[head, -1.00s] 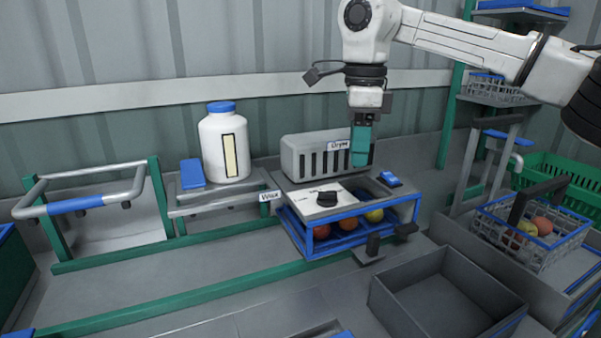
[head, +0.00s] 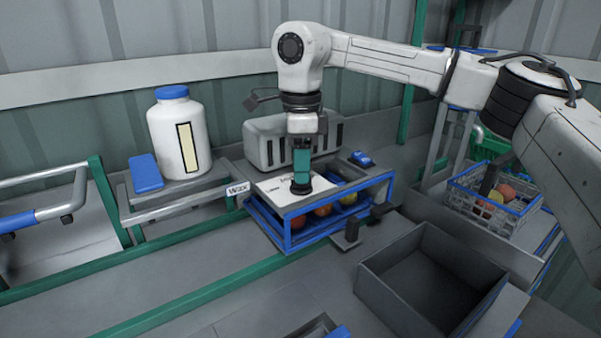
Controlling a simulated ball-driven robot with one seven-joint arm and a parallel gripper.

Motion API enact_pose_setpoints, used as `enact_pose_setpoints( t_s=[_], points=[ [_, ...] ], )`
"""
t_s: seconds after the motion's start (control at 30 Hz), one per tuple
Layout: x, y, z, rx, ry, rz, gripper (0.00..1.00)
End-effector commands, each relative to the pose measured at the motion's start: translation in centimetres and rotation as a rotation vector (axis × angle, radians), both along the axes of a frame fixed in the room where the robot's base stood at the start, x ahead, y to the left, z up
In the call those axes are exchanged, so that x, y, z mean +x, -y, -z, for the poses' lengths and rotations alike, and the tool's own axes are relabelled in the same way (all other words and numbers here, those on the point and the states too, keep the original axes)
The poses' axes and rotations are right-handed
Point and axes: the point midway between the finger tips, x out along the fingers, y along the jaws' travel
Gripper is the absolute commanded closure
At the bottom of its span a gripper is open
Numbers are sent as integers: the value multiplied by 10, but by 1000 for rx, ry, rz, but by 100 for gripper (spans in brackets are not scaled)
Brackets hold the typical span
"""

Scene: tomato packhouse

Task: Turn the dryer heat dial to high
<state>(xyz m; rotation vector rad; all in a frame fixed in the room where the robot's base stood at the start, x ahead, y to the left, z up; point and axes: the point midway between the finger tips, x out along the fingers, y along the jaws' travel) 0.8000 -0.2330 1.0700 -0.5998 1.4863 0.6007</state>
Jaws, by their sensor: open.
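The dryer (head: 262,143) is a grey slotted box at the back of the bench, with a white dial plate (head: 280,190) on the blue-framed unit in front of it. The black heat dial (head: 301,188) sits on that plate, mostly hidden under my gripper. My gripper (head: 302,178) points straight down with its teal fingers right over the dial. The fingers are open, and I cannot tell whether they touch the dial's sides. The dial's pointer and most plate markings are hidden.
Red and yellow tomatoes (head: 323,210) lie under the plate inside the blue frame. A white wax jug (head: 176,135) stands left. An empty grey bin (head: 432,282) is at front right. A wire basket (head: 492,198) with fruit is farther right. A black lever (head: 352,230) stands before the frame.

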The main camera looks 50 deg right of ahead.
Motion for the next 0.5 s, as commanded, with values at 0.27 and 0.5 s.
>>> enact_pose_setpoints(
  t_s=[0.27,0.5],
  points=[
    [0,0,19,0,0,0,57],
    [0,0,20,0,0,0,57]
  ],
)
